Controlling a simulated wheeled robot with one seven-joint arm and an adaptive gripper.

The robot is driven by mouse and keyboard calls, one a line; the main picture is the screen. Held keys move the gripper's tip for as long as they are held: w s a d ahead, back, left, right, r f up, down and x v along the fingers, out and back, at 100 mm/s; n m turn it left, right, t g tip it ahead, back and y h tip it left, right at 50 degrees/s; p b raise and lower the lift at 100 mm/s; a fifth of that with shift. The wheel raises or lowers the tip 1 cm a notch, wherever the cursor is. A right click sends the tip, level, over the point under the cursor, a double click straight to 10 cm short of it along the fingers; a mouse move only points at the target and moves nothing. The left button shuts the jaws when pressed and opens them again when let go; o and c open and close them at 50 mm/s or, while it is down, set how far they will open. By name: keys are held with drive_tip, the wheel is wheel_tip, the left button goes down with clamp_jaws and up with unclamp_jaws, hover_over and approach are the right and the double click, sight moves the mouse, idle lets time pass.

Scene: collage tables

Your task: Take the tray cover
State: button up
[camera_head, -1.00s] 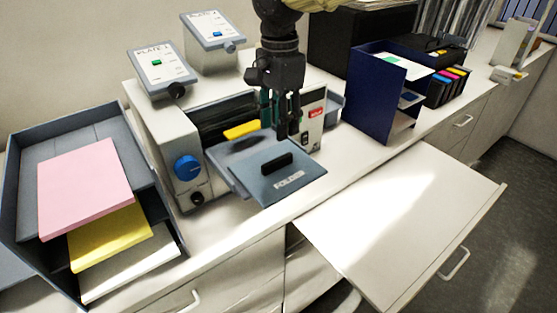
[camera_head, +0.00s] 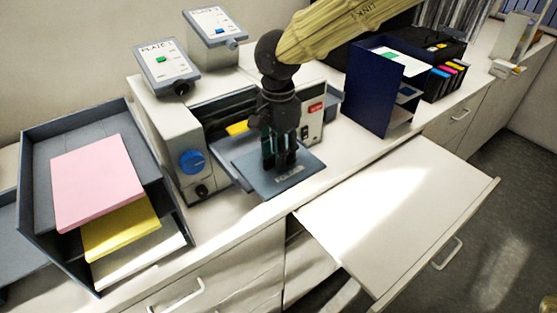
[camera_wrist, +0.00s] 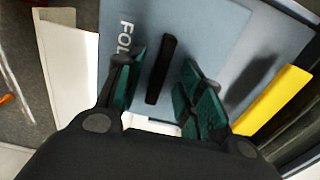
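The tray cover (camera_head: 300,178) is a blue-grey plate lettered "FOLDER", lying at the front of the white machine; it also shows in the wrist view (camera_wrist: 205,25). Its black bar handle (camera_wrist: 160,69) stands up from the plate and shows in the wrist view. My gripper (camera_head: 279,168) points down over the cover and hides the handle in the head view. In the wrist view my gripper (camera_wrist: 162,80) is open, with one teal-padded finger on each side of the handle. Gaps show between the pads and the handle.
The machine (camera_head: 172,135) has a blue knob (camera_head: 192,161) and a yellow piece (camera_head: 237,128) behind the cover. A paper rack (camera_head: 75,125) with pink and yellow sheets stands left. A dark blue organizer (camera_head: 368,95) stands right. A white pull-out board (camera_head: 390,220) lies in front, clear.

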drive_tip(key=shift+s+r, duration=0.1)
drive_tip(key=shift+s, duration=0.05)
clamp_jaws()
